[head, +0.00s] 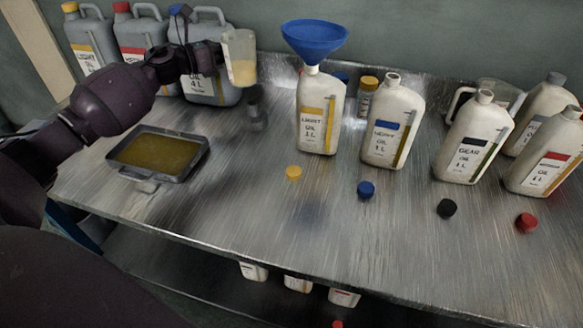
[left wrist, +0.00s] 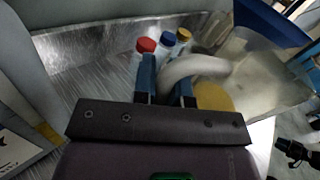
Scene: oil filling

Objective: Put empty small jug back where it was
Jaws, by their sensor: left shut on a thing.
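A small clear jug (head: 240,57) is held up in the air at the back of the table, left of the bottle with the blue funnel. It looks upright or nearly so, and its lower part shows yellow. My left gripper (head: 222,52) is shut on the jug's handle. In the left wrist view the fingers of my left gripper (left wrist: 168,78) close around the pale handle (left wrist: 198,66), with the jug's body (left wrist: 240,75) to the right. My right gripper is not recognisable in either view; a small dark shape at the wrist view's right edge is unclear.
Large grey canisters (head: 143,45) stand at the back left. An oil-filled tray (head: 200,160) lies in front of them. A blue funnel (head: 314,38) sits in a bottle (head: 318,125). Several bottles and a larger clear jug (head: 504,92) stand right. Loose caps lie in front.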

